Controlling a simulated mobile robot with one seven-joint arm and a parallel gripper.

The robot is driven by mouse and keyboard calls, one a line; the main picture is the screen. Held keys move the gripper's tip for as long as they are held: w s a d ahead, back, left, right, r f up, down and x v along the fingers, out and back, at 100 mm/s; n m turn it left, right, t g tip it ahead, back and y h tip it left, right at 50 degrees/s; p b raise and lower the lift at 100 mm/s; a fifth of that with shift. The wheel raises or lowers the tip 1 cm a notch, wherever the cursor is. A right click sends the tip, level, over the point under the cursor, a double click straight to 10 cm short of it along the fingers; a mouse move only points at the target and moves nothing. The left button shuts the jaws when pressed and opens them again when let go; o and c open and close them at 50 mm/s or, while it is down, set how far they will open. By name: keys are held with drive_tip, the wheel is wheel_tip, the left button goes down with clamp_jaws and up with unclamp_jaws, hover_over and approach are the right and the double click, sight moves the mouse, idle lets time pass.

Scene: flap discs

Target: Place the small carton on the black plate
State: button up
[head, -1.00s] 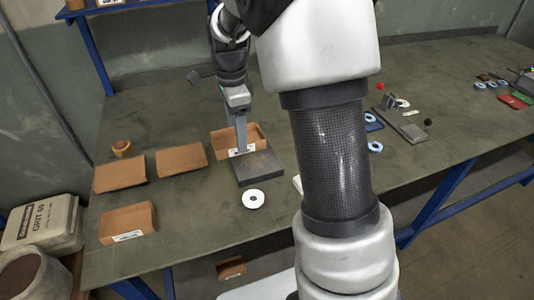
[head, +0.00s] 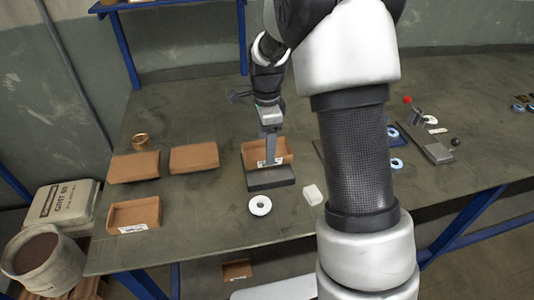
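The black plate (head: 284,182) is a dark flat slab near the table's front edge. Whether the fingertips touch the plate or the box is not clear.
A white disc (head: 260,205) with a hole lies in front of the plate. A grey fixture (head: 432,147) and blue discs (head: 397,163) are right. My arm hides part of the table.

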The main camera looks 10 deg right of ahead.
drive_tip(key=shift+f, duration=1.6)
drive_tip(key=shift+f, duration=0.25)
drive_tip(key=o, duration=1.1)
drive_tip(key=shift+c, duration=0.2)
drive_tip(key=shift+r, duration=0.1)
